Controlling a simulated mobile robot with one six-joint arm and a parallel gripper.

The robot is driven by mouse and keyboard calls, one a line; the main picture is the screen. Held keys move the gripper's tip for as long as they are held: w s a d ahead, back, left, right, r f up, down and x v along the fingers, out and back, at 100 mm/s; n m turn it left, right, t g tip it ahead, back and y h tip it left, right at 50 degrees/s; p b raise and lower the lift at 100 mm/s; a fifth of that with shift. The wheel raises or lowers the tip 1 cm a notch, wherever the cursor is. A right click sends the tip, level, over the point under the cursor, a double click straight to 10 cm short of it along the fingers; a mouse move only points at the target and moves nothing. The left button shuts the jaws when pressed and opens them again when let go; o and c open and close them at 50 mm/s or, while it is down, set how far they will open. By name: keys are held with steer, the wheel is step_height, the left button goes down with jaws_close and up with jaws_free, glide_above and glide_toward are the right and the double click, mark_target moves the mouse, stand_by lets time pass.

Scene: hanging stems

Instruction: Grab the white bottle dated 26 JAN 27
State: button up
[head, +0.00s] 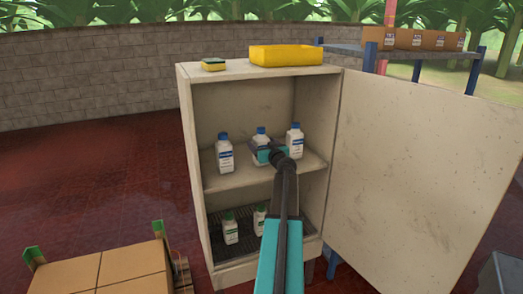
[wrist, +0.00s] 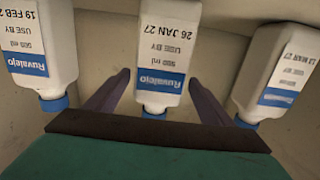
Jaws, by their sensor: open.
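The white bottle dated 26 JAN 27 (wrist: 167,45) shows upside down in the middle of the wrist view, with a blue label band and blue cap. In the head view it is the middle bottle (head: 261,133) on the cabinet's upper shelf, partly hidden by my arm. My gripper (wrist: 159,85) is open, with one finger on each side of this bottle near its cap end. Its fingers do not appear to press on the bottle. In the head view my gripper (head: 268,155) is in front of the middle bottle.
A bottle dated 19 FEB (wrist: 40,40) and one dated 13 MAR or similar (wrist: 275,70) flank it. They also show in the head view, left (head: 225,155) and right (head: 295,142). Green-capped bottles (head: 230,228) stand below. The cabinet door (head: 410,180) is open to the right.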

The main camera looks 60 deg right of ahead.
steer(key=shift+p+x, duration=0.7)
steer(key=shift+x, duration=0.6)
steer(key=shift+p+x, duration=0.4)
steer(key=shift+x, duration=0.85)
steer(key=shift+f, duration=0.15)
steer(key=c, duration=1.6)
steer(key=shift+c, duration=0.2)
steer(key=shift+d+r+b, duration=0.1)
steer(key=shift+r+b, duration=0.25)
steer(key=shift+r, duration=0.95)
steer(key=s+a+r+b, duration=0.1)
steer(key=s+a+b, duration=0.1)
steer(key=s, duration=0.5)
steer(key=s+a+r+b, duration=0.1)
steer(key=s+a, duration=0.3)
steer(key=s, duration=0.4)
steer(key=shift+r+b, duration=0.25)
steer(key=shift+b, duration=0.25)
